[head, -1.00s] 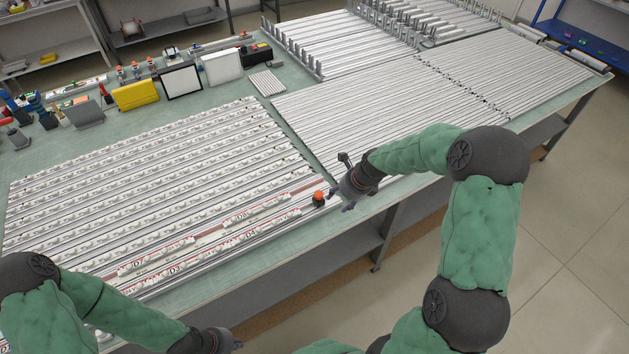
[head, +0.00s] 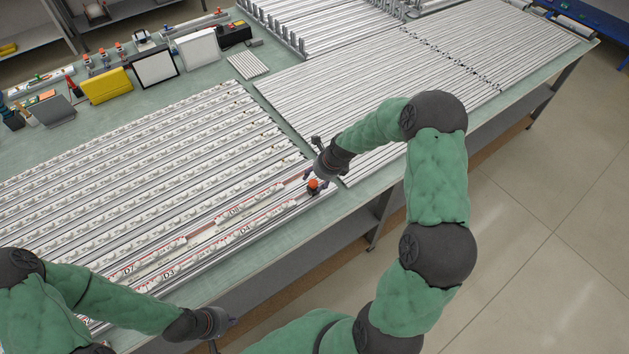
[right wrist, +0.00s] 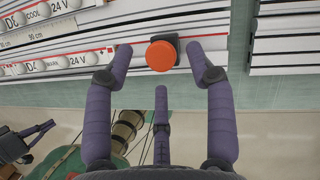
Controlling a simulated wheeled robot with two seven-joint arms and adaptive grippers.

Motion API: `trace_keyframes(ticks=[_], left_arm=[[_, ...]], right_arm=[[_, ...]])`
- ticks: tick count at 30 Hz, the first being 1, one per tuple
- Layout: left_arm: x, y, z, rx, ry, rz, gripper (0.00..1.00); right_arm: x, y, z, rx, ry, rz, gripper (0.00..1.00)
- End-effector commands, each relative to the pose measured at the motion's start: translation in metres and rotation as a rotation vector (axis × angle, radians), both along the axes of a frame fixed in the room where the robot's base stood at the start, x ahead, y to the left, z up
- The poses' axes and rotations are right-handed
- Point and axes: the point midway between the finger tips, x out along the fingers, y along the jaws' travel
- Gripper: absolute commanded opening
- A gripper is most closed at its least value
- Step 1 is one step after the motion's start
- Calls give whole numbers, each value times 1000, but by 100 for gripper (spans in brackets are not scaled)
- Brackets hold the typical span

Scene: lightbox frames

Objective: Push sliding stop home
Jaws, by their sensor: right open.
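The sliding stop, a black block with an orange round knob (head: 314,186), sits at the right end of the front rails, near the table's front edge. In the right wrist view its knob (right wrist: 161,55) lies between the spread fingers. My right gripper (head: 311,168) is open and just behind the stop in the head view; nothing is in its grasp. Whether a finger touches the stop I cannot tell. The labelled front rails (head: 225,232) carry white modules and red-lined strips. My left gripper (head: 224,330) hangs low in front of the table, its finger opening unclear.
Bare grey rails (head: 400,110) fill the table right of a narrow green gap. A yellow case (head: 105,86), a black-framed panel (head: 154,68) and small tools stand along the back left. The floor (head: 520,230) to the right is clear.

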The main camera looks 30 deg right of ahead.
Motion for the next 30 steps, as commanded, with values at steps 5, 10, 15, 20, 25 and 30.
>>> trace_keyframes(ticks=[5,10,15,20,25,30], left_arm=[[0,0,-2,0,0,0,0],[0,0,-2,0,0,0,0],[0,0,-2,0,0,0,0],[0,0,-2,0,0,0,0],[0,0,-2,0,0,0,0],[0,0,1,0,0,0,0]], right_arm=[[6,3,-16,0,0,0,56],[8,4,-20,0,0,0,56],[8,4,-20,-1,0,0,56],[8,4,-20,0,0,0,22],[8,4,-20,0,-1,0,0],[8,5,-19,-1,-1,1,0]])
